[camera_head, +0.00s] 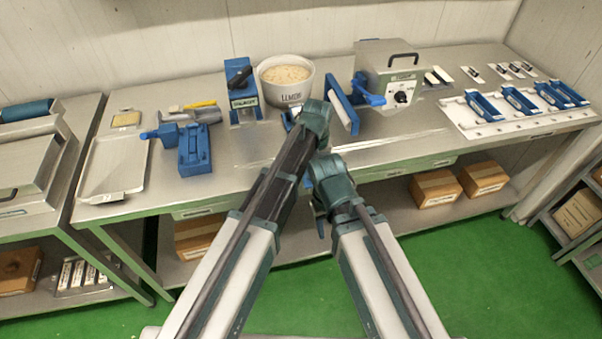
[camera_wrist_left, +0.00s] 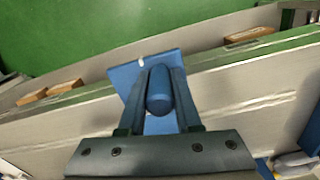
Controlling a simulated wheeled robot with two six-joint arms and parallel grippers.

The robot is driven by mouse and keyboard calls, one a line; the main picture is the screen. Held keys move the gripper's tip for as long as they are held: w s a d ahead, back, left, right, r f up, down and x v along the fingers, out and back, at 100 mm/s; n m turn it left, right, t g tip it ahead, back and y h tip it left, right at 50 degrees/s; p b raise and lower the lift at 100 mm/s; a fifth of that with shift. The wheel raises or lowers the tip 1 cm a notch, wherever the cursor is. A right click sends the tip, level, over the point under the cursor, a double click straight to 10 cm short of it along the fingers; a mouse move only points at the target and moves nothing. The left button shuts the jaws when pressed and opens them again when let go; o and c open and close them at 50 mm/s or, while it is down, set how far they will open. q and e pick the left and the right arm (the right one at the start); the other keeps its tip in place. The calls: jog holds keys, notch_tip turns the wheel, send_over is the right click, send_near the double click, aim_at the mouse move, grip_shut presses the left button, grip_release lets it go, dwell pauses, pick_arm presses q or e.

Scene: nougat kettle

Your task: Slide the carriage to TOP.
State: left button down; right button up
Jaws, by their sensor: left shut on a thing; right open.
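In the left wrist view, my left gripper (camera_wrist_left: 160,72) is shut on a rounded blue knob (camera_wrist_left: 159,97). The knob stands in front of a flat blue plate (camera_wrist_left: 127,78), which looks tilted in that view. In the head view my left arm reaches up to the middle of the bench, and its wrist hides its fingers and the knob. A slanted blue panel (camera_head: 342,106) stands just right of that wrist; I cannot tell whether it is the carriage. No TOP mark is readable. My right gripper (camera_head: 319,207) is open, below the left wrist at the bench's front edge, partly hidden.
A white kettle (camera_head: 287,87) stands behind my left wrist. A grey machine (camera_head: 388,78) with a dial is to its right. A labelled blue stand (camera_head: 243,103) is at the left. A white board (camera_head: 464,122) with several blue holders is at the right.

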pick_arm(q)
jog(key=shift+w+d, duration=0.1)
jog(key=shift+d, duration=0.4)
jog(key=c, duration=0.6)
grip_release()
jog(key=shift+r, duration=0.1)
notch_tip(320, 180, up, 14)
jog(key=p, duration=1.4)
jog(key=shift+f, duration=0.2)
